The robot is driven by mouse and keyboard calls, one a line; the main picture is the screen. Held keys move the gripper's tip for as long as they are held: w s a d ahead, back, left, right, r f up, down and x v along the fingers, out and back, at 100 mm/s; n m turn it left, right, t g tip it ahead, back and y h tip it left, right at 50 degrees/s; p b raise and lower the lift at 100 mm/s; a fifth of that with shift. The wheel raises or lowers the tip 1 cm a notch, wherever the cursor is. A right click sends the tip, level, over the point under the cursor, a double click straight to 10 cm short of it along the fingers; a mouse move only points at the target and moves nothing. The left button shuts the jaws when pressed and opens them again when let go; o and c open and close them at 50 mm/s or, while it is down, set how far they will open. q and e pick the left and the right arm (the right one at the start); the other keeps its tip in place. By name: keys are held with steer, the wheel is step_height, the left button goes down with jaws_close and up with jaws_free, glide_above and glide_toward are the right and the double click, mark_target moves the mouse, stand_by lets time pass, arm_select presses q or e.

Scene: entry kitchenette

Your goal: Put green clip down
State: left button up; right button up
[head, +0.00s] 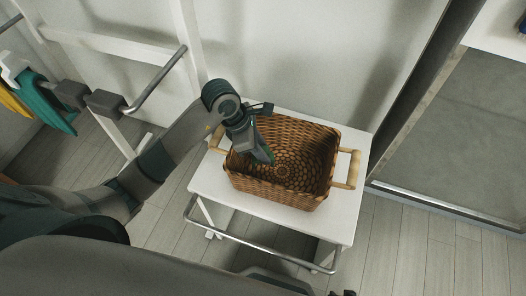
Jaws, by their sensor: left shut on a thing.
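My left gripper (262,155) points down into the left part of a woven brown basket (322,145). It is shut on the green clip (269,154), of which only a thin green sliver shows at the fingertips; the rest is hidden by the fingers. I cannot tell whether the clip touches the basket's inside. No other thing can be made out in the visible part of the basket. My right gripper is not in view.
The basket has light wooden handles and stands on a small white table (215,188) with a metal rail (262,247) along its front. A white wall stands behind. Teal (45,105) and yellow (12,101) cloths hang at the left. Bare floor (430,255) lies at the right.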

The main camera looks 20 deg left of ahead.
mark_target(253, 157)
arm_select(q)
steer(key=shift+f, duration=0.45)
steer(key=shift+f, duration=0.2)
steer(key=o, duration=1)
steer(key=shift+r, duration=0.15)
steer(key=shift+r, duration=0.1)
steer(key=shift+v, duration=3.7)
